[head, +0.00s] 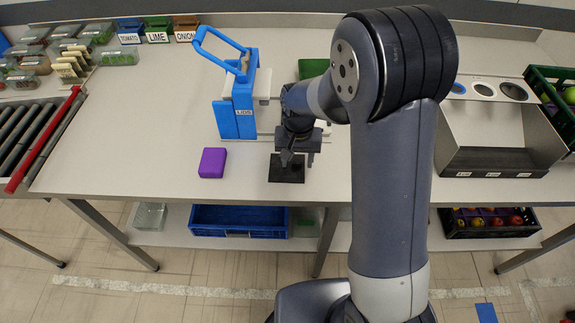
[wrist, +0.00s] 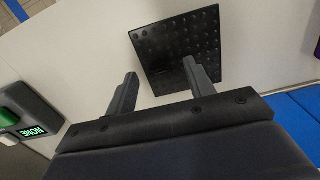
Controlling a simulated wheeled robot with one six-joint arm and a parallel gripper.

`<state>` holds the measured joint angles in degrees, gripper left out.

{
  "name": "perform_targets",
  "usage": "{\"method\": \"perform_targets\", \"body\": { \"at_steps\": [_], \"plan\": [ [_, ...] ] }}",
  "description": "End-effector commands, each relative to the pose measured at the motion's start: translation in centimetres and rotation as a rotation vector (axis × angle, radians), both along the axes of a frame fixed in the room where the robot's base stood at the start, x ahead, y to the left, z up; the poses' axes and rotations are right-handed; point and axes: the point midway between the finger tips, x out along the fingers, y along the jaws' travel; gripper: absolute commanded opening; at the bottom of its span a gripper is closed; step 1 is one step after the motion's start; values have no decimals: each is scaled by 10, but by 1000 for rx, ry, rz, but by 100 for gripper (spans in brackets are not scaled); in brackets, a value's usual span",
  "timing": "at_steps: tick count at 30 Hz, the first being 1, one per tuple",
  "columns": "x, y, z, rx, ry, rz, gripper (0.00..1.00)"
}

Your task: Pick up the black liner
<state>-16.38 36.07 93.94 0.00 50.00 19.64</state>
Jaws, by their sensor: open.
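The black liner (head: 287,174) is a thin dark square lying flat on the table below my gripper in the head view. In the wrist view the black liner (wrist: 178,42) shows rows of small round marks, and it lies beyond and to the right of the fingertips. My gripper (head: 298,160) points down over the liner with its jaws apart. In the wrist view my gripper (wrist: 160,75) is open with nothing between its fingers. The right finger overlaps the liner's lower edge in the picture; I cannot tell whether it touches.
A purple block (head: 212,162) lies left of the liner. A blue press-like device (head: 236,105) with a raised handle stands behind. A grey divided bin (head: 500,160) is at the right, and a roller conveyor (head: 30,135) with a red rail is at the far left. Table between is clear.

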Motion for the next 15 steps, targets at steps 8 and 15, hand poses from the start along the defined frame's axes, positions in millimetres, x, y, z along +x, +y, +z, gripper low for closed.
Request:
{"method": "perform_targets", "body": {
  "at_steps": [8,15],
  "plan": [
    [0,0,-5,0,0,0,51],
    [0,0,-5,0,0,0,34]
  ]
}}
